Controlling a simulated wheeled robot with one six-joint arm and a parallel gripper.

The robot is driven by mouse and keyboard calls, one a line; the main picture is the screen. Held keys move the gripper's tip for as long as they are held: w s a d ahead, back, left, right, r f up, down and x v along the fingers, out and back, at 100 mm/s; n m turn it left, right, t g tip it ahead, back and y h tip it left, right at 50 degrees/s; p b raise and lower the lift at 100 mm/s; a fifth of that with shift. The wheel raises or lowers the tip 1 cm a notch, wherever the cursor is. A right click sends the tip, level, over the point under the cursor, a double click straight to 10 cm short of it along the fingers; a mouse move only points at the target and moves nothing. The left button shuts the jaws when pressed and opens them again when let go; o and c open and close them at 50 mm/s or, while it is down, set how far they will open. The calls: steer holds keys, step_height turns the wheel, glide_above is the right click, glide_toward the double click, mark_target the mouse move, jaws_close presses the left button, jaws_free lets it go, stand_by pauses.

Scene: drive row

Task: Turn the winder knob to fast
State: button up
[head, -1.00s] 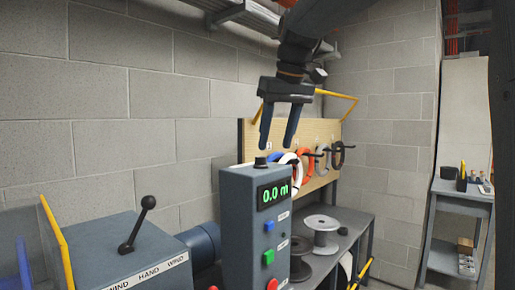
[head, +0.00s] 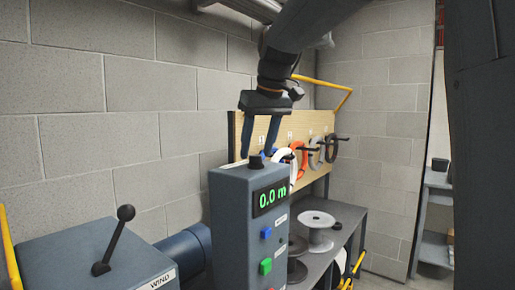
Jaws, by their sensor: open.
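The winder's control box (head: 232,225) stands upright in the middle of the head view. Its green display (head: 271,196) reads 0.0 m, with a blue button (head: 266,233) and a green button (head: 265,266) below. A small black knob (head: 256,162) sits on top of the box. My gripper (head: 258,154) points down with its two fingers apart, one on each side of the knob in the picture. I cannot tell whether the fingers touch it. Any speed marks by the knob are hidden.
A lever with a black ball (head: 126,213) rises from the grey housing (head: 75,255) at left. A pegboard (head: 310,128) with coloured coils stands behind the box. Spools sit on the shelf (head: 347,217) at right. A block wall closes the back.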

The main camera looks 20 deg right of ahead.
steer(key=shift+w+f, duration=0.2)
steer(key=shift+f, duration=0.35)
steer(key=c, duration=1)
steer(key=shift+c, duration=0.2)
